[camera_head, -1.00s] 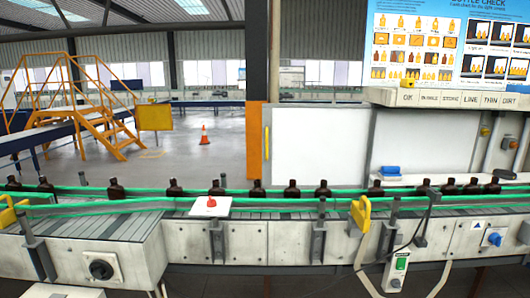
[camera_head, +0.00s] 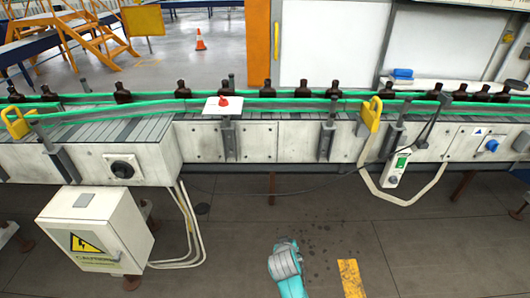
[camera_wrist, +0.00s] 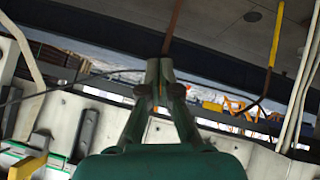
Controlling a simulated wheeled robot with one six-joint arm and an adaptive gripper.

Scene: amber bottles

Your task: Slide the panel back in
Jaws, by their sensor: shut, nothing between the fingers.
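A large white panel (camera_head: 333,43) stands behind the conveyor in the head view, with a yellow bar handle (camera_head: 277,40) at its left edge. An orange upright (camera_head: 258,45) stands just left of it. I cannot tell how far the panel is slid. My gripper (camera_wrist: 160,68) shows in the wrist view with its fingers together and nothing between them. The panel cannot be made out clearly in that view. In the head view only a teal and grey part of my arm (camera_head: 286,264) shows, low in front of the conveyor and well apart from the panel.
The conveyor (camera_head: 275,140) with green rails and several amber bottles (camera_head: 182,90) lies between my arm and the panel. A yellow clamp-like part (camera_head: 371,114) and a red button (camera_head: 223,101) sit along it. A white electrical box (camera_head: 95,235) stands at lower left. The floor around my arm is clear.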

